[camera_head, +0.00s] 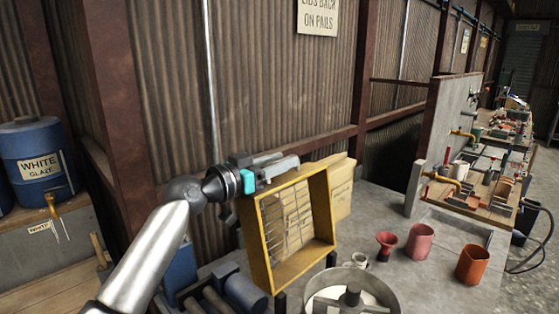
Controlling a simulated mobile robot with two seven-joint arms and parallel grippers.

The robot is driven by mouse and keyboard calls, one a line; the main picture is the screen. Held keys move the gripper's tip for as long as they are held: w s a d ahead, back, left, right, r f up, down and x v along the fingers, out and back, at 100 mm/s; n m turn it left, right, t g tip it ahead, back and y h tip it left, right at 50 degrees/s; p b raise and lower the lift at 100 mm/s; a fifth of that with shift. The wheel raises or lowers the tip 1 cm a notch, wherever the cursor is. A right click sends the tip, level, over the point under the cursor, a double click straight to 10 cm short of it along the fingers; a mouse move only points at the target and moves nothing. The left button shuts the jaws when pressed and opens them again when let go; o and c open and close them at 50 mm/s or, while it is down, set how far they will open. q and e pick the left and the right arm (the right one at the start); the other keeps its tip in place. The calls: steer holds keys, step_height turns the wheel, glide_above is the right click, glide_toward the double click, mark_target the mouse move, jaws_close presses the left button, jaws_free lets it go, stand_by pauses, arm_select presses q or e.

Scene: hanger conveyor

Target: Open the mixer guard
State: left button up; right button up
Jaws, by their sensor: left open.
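The mixer guard is a yellow frame with wire mesh (262,252). It stands raised, nearly upright, behind the round mixer bowl (390,289), which is cut off by the bottom edge. A grey mixing shaft shows in the bowl. My left gripper (280,168) is open at the guard's upper left edge, its fingers pointing right along the top bar. I cannot tell if it touches the bar. My right gripper is not in view.
A red funnel-shaped cup (386,249), a pink cup (419,242) and an orange cup (472,264) stand right of the bowl. A tan board (342,190) is behind the guard. A blue glaze drum (35,150) stands at left. A corrugated wall closes the back.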

arm_select(q)
jaws_close()
stand_by(0.3)
stand_by(1.1)
